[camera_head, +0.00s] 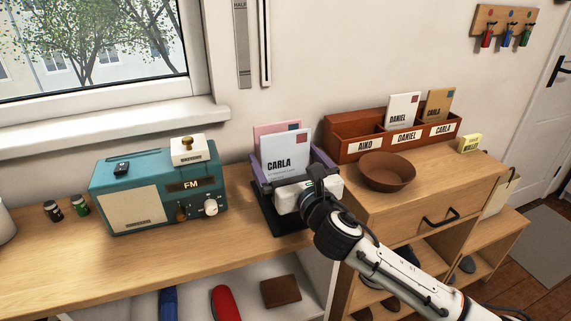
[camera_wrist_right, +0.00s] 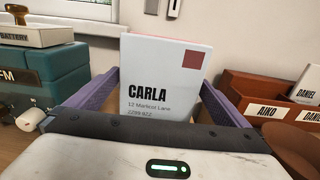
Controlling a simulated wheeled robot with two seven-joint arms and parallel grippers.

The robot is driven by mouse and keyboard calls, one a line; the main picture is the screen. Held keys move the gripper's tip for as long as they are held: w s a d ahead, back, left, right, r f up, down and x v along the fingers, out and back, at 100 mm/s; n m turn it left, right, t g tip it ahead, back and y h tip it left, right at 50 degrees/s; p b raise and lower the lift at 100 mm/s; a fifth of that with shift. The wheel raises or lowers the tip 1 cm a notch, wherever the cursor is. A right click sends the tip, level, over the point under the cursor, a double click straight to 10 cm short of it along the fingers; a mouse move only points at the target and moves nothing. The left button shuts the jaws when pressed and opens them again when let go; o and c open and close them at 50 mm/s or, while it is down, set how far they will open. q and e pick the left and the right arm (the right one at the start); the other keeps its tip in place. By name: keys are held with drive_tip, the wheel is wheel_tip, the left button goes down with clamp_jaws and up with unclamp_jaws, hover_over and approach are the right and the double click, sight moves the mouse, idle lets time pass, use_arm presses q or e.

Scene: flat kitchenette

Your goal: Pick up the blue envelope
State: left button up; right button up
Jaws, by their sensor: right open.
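The pale blue envelope (camera_head: 283,150) stands upright in a dark desk holder (camera_head: 272,218), with "CARLA" printed on its front and a dark red stamp. In the right wrist view the blue envelope (camera_wrist_right: 165,75) faces me, centred, its lower part hidden. A pink envelope (camera_head: 263,130) stands behind it. My right gripper (camera_head: 297,180) is open, close in front of the blue envelope and not closed on it. Purple side pieces flank the envelope; I cannot tell whether they are fingers or holder walls. My left gripper is out of view.
A teal radio (camera_head: 150,196) with a battery box (camera_head: 189,150) on top stands to the left. To the right are a brown bowl (camera_head: 387,173) and a red-brown letter sorter (camera_head: 358,128) with named slots. The wooden top between radio and holder is clear.

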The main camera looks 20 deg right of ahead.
drive_tip(key=shift+c, duration=0.4)
drive_tip(key=c, duration=0.8)
drive_tip(key=shift+o, duration=0.2)
drive_tip(key=shift+r, duration=0.1)
